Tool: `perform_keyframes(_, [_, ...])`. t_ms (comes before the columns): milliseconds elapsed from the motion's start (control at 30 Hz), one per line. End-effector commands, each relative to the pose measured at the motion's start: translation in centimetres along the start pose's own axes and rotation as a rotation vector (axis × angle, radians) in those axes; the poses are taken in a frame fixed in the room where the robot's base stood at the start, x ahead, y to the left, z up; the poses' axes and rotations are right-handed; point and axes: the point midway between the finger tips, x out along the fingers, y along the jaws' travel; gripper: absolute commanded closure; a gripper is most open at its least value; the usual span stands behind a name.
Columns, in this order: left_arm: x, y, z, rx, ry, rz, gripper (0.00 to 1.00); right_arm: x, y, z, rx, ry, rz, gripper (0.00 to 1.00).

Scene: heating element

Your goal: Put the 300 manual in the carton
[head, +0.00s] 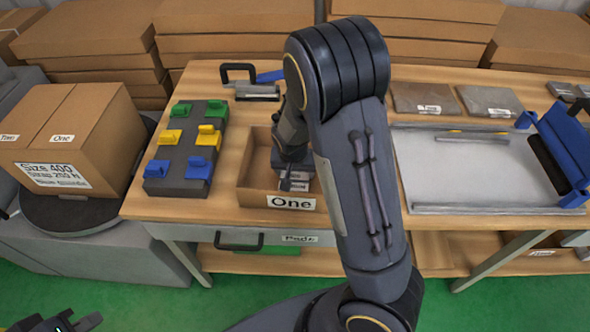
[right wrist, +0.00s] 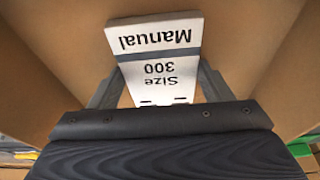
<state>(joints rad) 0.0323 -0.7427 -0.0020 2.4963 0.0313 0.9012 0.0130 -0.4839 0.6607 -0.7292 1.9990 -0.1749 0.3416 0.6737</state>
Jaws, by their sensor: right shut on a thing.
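The manual (right wrist: 155,65), a white booklet with a grey band reading "Manual" and "Size 300", is between the fingers of my right gripper (right wrist: 160,84). In the head view my right gripper (head: 295,178) reaches down into an open cardboard bin (head: 257,199) labelled "One"; its fingers are shut on the manual, which the bin and arm mostly hide there. The brown carton (head: 110,142), with "Two" and "One" on top and a "Size 400" label, stands on a dark round stand at left; its top looks closed. My left gripper (head: 78,322) is partly cut off at the bottom left corner.
A dark rack (head: 173,166) with green, yellow and blue pieces stands left of the bin. A black-handled tool (head: 255,92) lies behind it. A metal tray (head: 480,190) with a blue device (head: 562,145) is at right. Stacked cartons (head: 440,25) line the back.

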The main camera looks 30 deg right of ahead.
Motion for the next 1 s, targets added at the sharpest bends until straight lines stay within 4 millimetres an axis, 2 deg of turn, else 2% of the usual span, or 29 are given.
perform_keyframes(300, [0.4,-0.2,0.2,0.000,0.000,0.000,1.00,0.4,0.0,0.1,0.000,0.001,0.000,0.56])
perform_keyframes(333, [0.3,-0.1,0.1,0.000,0.000,0.000,1.00,0.3,0.0,0.1,0.000,0.000,0.000,0.25])
perform_keyframes(500, [0.2,-0.1,0.1,0.000,0.000,0.000,1.00,0.3,0.0,0.1,0.000,0.000,0.000,0.06])
perform_keyframes(767, [0.1,-0.1,0.1,0.000,0.000,0.000,1.00,0.1,0.0,0.0,0.000,0.001,0.000,0.06])
perform_keyframes(867, [-0.1,0.1,-0.1,0.000,0.000,0.000,1.00,-0.5,0.0,-0.1,0.000,0.002,-0.001,0.06])
perform_keyframes(1000, [-0.2,0.1,-0.1,0.000,0.000,0.000,1.00,-2.8,-0.1,-0.1,-0.002,0.004,-0.005,0.06])
